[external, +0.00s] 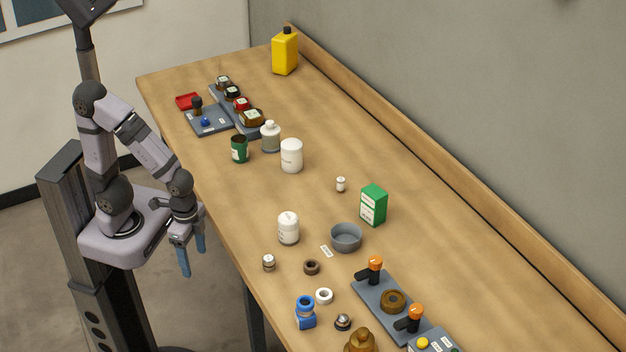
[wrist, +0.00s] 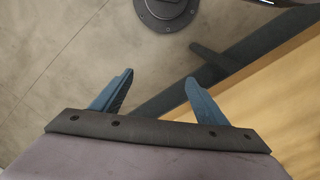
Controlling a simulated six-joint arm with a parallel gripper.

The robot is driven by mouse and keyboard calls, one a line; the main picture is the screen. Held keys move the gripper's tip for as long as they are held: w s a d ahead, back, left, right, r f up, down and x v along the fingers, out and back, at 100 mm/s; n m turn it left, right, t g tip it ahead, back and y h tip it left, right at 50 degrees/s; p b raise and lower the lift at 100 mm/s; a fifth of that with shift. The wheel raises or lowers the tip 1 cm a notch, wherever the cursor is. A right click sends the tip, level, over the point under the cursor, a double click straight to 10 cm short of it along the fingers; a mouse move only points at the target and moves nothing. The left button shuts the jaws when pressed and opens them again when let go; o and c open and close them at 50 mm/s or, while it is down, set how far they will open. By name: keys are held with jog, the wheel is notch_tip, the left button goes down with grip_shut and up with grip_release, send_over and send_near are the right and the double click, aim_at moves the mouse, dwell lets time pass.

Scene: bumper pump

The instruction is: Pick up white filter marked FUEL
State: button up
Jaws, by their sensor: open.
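Two white canisters stand upright on the bench in the external view. One white canister (external: 291,156) is near the middle, beside a green cup and a grey bottle. The other white canister (external: 288,229) stands nearer the camera, left of a grey bowl, with small dark print on its side. The print is too small to read, so I cannot tell which one is marked FUEL. My gripper (external: 192,257) hangs off the bench's left edge, open, empty and apart from both. In the wrist view my gripper (wrist: 160,78) shows two spread blue fingers, with floor and the bench edge beyond.
A grey bowl (external: 346,237), a green box (external: 373,205) and a small white jar (external: 340,184) stand around the canisters. A dark green cup (external: 239,149) and a grey bottle (external: 270,137) stand farther back. A lever panel (external: 380,292) lies nearer the camera. Bare wood lies between the canisters.

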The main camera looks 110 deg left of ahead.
notch_tip(320, 180, up, 3)
jog(key=d+n+g+h, duration=0.2)
jog(key=d+n+h, duration=0.1)
jog(key=n+h, duration=0.15)
jog(key=r+n+t, duration=0.2)
jog(key=n+t, duration=1.7)
jog(key=n, duration=1)
send_over(289, 228)
jog(key=s+a, duration=0.4)
jog(key=s, duration=0.1)
jog(key=shift+m+h, duration=0.35)
jog(key=shift+m, duration=0.1)
jog(key=f, duration=0.5)
jog(key=shift+w+d+f+p, duration=0.25)
jog(key=shift+f+p, duration=0.05)
jog(key=shift+p, duration=0.05)
jog(key=shift+f, duration=0.15)
